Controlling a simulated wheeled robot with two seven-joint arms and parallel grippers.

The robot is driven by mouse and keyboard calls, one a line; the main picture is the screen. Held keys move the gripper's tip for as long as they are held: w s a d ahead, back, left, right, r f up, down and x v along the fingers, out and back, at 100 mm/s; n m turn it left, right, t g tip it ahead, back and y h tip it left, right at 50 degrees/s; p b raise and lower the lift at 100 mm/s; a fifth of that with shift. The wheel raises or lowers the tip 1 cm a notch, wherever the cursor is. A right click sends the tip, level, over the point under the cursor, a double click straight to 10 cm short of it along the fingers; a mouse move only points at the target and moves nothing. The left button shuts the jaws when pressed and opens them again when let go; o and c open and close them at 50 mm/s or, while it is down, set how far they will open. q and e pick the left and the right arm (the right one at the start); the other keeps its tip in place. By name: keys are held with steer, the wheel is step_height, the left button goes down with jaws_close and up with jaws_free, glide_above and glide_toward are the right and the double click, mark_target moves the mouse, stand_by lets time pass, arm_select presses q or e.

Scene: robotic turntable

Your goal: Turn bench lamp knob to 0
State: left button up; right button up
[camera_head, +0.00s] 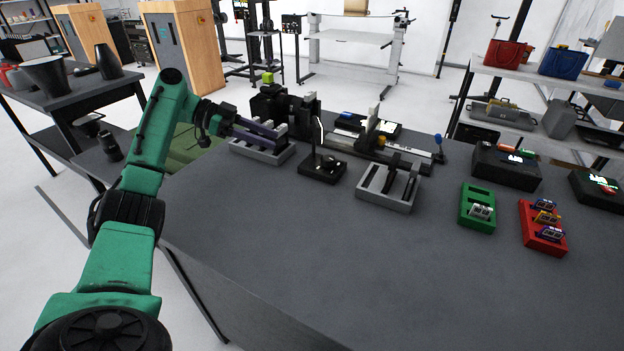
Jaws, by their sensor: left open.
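The bench lamp appears to be the small black device (323,168) near the table's left back part, with a square base and a thin upright stem that has a bright strip. Its knob is too small to make out, and so is its setting. My left gripper (232,122) is at the end of the green arm from the left, over the table's back left edge. It is open, to the left of the lamp and apart from it. My right gripper is out of view.
A grey fixture (372,201) stands right of the lamp, with a rail device (400,155) behind. A green tray (466,214), a red tray (531,229) and a black box (507,172) lie further right. The table's front (350,280) is clear.

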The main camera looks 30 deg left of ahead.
mark_target(324, 158)
arm_select(q)
steer(key=shift+f, duration=0.1)
steer(key=x, duration=0.4)
steer(key=p+x, duration=0.1)
steer(key=x, duration=0.4)
steer(key=p+x, duration=0.1)
steer(key=x, duration=0.3)
steer(key=shift+d+r, duration=0.25)
steer(key=shift+d, duration=0.35)
steer(key=shift+w+d+f, duration=0.15)
steer(key=shift+w+d, duration=0.05)
steer(key=shift+d, duration=0.05)
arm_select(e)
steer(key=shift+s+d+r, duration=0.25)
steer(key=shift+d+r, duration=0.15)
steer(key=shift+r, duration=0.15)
arm_select(q)
steer(key=shift+c, duration=0.4)
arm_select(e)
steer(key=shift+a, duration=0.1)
arm_select(q)
jaws_close()
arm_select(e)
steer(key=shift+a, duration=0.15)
